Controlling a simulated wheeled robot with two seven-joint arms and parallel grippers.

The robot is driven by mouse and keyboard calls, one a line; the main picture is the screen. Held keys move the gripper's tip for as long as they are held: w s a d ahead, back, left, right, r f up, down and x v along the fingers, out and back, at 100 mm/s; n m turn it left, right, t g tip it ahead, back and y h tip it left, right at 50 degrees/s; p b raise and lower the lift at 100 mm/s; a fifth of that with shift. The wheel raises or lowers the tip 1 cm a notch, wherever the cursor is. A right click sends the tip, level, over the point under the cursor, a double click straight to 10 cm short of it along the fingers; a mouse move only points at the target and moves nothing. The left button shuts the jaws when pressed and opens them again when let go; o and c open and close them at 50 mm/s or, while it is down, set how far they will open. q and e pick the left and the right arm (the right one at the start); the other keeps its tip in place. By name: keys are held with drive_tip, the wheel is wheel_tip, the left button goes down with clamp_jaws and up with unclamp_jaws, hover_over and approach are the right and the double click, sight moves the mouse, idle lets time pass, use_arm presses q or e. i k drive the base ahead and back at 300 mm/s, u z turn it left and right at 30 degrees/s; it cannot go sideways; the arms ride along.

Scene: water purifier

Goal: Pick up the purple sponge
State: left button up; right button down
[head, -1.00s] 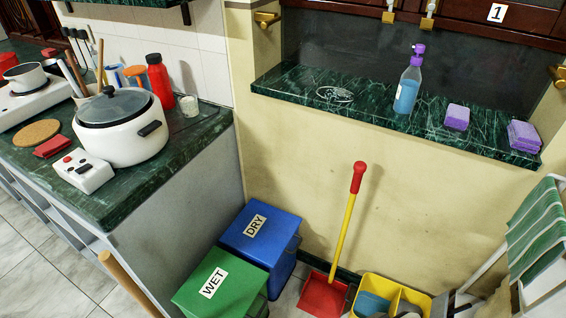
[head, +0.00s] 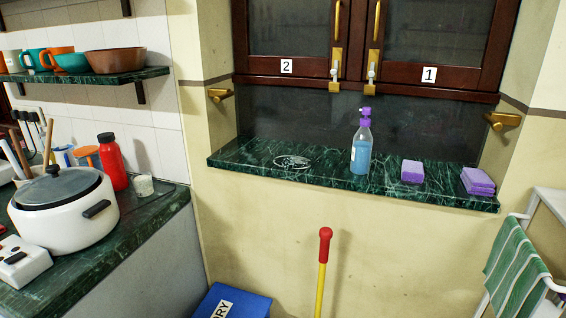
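A purple sponge (head: 412,171) sits alone on the green marble shelf (head: 340,186), to the right of the spray bottle. A second purple item (head: 478,181), which looks like a stack of purple sponges or cloths, lies at the shelf's right end. A spray bottle (head: 361,145) with blue liquid and a purple top stands upright on the shelf. Neither of my grippers shows in the head view.
Cabinet doors (head: 376,45) labelled 2 and 1 hang above the shelf. A white pot (head: 66,212) and a red bottle (head: 112,162) stand on the left counter. A red-and-yellow handle (head: 323,262) rises below the shelf. A rack with a striped towel (head: 515,265) stands at right.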

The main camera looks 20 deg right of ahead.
sight(412, 172)
drive_tip(key=z, duration=1.45)
